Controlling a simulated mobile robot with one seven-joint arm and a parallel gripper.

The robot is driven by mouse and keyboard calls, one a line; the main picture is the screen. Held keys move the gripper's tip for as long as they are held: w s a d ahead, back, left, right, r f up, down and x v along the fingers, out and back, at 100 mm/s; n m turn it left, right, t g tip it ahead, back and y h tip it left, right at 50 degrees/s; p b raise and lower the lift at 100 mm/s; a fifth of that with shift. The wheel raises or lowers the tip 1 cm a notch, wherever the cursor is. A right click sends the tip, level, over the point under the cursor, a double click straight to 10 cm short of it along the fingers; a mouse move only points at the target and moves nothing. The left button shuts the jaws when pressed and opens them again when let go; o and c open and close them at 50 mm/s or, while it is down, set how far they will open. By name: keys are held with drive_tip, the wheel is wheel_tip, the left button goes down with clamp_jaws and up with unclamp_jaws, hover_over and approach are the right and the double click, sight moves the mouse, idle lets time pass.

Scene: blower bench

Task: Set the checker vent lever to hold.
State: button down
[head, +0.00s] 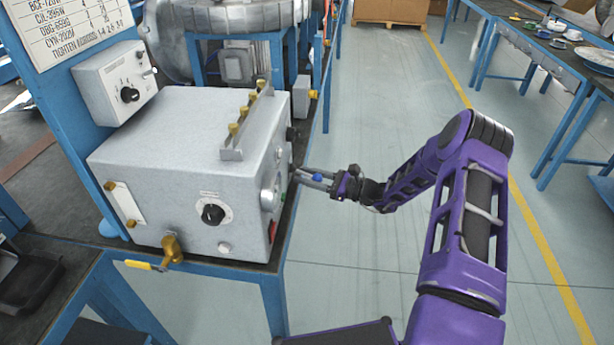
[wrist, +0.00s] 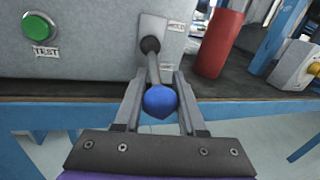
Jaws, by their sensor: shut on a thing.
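The checker is a grey metal box (head: 185,150) on a blue-framed bench. Its vent lever shows in the wrist view as a grey rod on a black pivot, ending in a blue ball knob (wrist: 160,101); the knob also shows in the head view (head: 318,177). The lever points out from the panel, slightly downward in the wrist view. My gripper (head: 305,176) is at the box's right side, its fingers (wrist: 158,80) on either side of the lever and shut on it at the knob. A small plate (wrist: 175,27) by the pivot and a partly hidden label (wrist: 173,54) are unreadable.
A green button (wrist: 37,27) with a TEST label (wrist: 45,51) is left of the lever. A red cylinder (wrist: 219,43) stands close on the right. The bench edge (wrist: 60,113) runs just below. Open floor (head: 390,100) lies right of the bench.

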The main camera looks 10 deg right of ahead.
idle(0.4)
drive_tip(key=shift+d+r+g+h+p, duration=0.2)
drive_tip(key=shift+r+g+h+p, duration=0.4)
drive_tip(key=shift+p, duration=0.65)
drive_tip(key=shift+s+d+r+n+g+h+p, duration=0.1)
drive_tip(key=shift+r+n+g+h+p, duration=0.25)
drive_tip(key=shift+h+p, duration=0.65)
drive_tip(key=shift+d+r+n+g+h+p, duration=0.1)
drive_tip(key=shift+r+n+g+h+p, duration=0.1)
drive_tip(key=shift+r+g+h+p, duration=0.55)
drive_tip(key=shift+s+d+r+n+g+h+p, duration=0.1)
drive_tip(key=shift+r+n+g+h+p, duration=0.15)
drive_tip(key=shift+h+p, duration=0.95)
drive_tip(key=shift+w+h, duration=0.1)
drive_tip(key=shift+h, duration=0.15)
drive_tip(key=shift+c, duration=2.4)
unclamp_jaws()
drive_tip(key=shift+a, duration=0.1)
drive_tip(key=shift+r, duration=0.1)
